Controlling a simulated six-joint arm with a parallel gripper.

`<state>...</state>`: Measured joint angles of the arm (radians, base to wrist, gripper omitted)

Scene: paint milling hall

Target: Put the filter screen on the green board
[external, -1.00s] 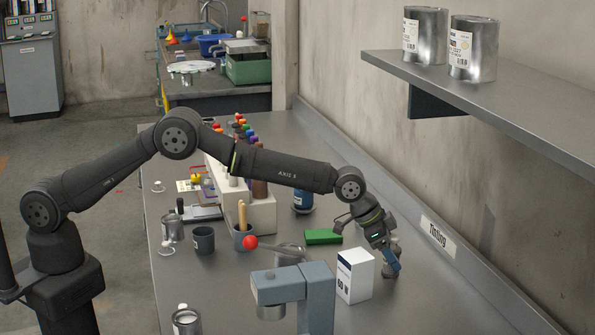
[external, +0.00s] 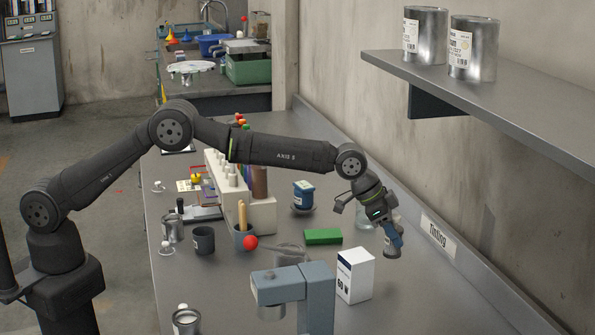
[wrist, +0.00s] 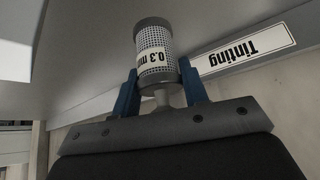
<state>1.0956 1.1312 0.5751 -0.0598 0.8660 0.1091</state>
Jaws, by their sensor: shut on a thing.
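The filter screen (wrist: 156,48) is a small grey mesh cylinder with a white label reading "0.3 m…" and a narrower neck. In the wrist view my gripper's two blue fingers are closed on it near the neck. In the external view my gripper (external: 394,232) points down, with the filter screen (external: 391,250) at its fingertips. It appears held above the bench, right of the green board. The green board (external: 323,236) is a small flat rectangle lying on the grey bench, its visible top bare.
A clear jar (external: 366,242) is just behind my gripper. A blue-labelled container (external: 303,195) stands behind the board. The wall and shelf (external: 500,100) are at right.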

